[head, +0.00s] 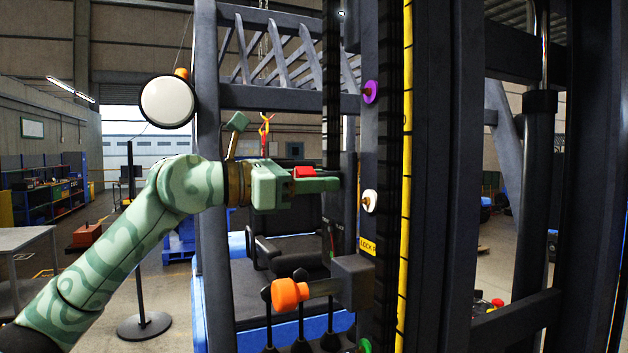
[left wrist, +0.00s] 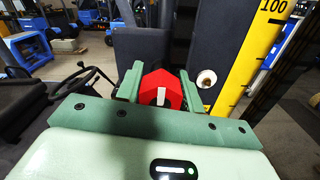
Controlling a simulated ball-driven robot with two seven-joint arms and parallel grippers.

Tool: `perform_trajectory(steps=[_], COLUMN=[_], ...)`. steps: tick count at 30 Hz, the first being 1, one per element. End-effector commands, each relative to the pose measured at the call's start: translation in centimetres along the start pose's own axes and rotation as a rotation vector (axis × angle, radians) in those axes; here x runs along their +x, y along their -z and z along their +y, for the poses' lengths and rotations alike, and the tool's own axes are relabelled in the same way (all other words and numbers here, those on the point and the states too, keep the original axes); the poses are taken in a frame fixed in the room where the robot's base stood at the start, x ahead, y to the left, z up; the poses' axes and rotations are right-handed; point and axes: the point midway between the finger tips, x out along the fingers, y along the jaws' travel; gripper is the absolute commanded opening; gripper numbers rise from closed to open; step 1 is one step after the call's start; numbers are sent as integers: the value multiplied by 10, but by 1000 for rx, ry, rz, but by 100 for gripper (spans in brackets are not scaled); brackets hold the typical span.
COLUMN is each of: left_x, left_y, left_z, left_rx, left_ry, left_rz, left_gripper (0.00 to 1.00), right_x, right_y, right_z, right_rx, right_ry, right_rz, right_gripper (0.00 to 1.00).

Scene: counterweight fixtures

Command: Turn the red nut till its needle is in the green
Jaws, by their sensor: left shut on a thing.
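The red nut (head: 304,171) shows just above the green finger of my left gripper (head: 318,182) in the head view. In the left wrist view the nut (left wrist: 149,84) is a red faceted block with a pale mark on its near face. It sits between the two green fingers, which are shut on it. My right gripper is not in view.
A purple knob (head: 370,92), a white knob (head: 369,201) and an orange knob (head: 289,294) are on the dark mast fixtures. A yellow scale (head: 406,150) runs up the mast. A black seat (head: 290,235) is behind.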

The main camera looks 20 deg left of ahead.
Motion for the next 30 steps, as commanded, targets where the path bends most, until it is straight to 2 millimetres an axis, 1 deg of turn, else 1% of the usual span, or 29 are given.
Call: perform_trajectory(steps=[8, 24, 30], left_x=[0, 0, 0], left_y=[0, -1, -1], left_z=[0, 0, 0], left_rx=[120, 588, 727], left_ry=[-1, -1, -1], left_rz=[0, 0, 0], left_gripper=[15, 15, 15], right_x=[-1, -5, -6], right_y=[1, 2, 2], right_z=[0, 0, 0], right_rx=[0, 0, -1], right_ry=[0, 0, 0], right_rz=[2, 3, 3], right_gripper=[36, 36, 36])
